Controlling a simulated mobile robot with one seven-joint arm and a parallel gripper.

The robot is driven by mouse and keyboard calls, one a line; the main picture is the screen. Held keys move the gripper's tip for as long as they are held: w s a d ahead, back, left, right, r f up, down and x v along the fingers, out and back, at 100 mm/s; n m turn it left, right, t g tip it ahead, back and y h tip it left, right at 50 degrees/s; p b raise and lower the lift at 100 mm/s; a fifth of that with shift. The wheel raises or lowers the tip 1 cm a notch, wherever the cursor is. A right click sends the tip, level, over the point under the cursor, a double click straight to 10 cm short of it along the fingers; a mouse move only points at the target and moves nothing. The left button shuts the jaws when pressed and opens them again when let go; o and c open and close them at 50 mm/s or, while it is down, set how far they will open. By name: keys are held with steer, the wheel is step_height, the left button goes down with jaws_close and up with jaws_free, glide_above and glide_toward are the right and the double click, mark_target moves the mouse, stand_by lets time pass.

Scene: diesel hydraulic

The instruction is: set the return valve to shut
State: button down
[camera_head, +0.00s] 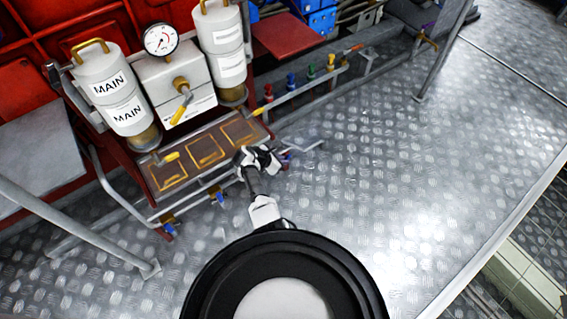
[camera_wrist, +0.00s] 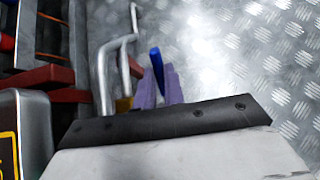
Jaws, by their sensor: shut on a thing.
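My gripper (camera_head: 283,158) reaches down to the right end of the low pipe rail in front of the tray. In the wrist view its two purple fingers (camera_wrist: 159,88) are shut on a blue valve handle (camera_wrist: 156,62), whose tip sticks out between them. Part of a brass valve body (camera_wrist: 124,104) shows just left of the fingers. The dark gripper housing hides the lower part of the valve. No label marks which valve is the return valve, so I cannot read its name or exact setting.
Grey pipes (camera_wrist: 104,75) run close left of the fingers. Two other blue-handled valves (camera_head: 217,194) (camera_head: 168,229) sit along the rail. A brown tray (camera_head: 205,152), white MAIN canisters (camera_head: 105,88) and a gauge (camera_head: 160,39) stand behind. Bare tread-plate floor (camera_head: 390,190) lies to the right.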

steer(key=shift+s+a+r+t+h, duration=0.15)
steer(key=shift+s+a+t+h, duration=0.15)
steer(key=shift+t+h, duration=0.3)
steer(key=c, duration=1.5)
jaws_free()
steer(key=shift+a+r, duration=0.1)
steer(key=shift+r, duration=0.05)
steer(key=shift+p+v, duration=5.05)
steer(key=shift+v, duration=1.7)
steer(key=shift+a, duration=0.1)
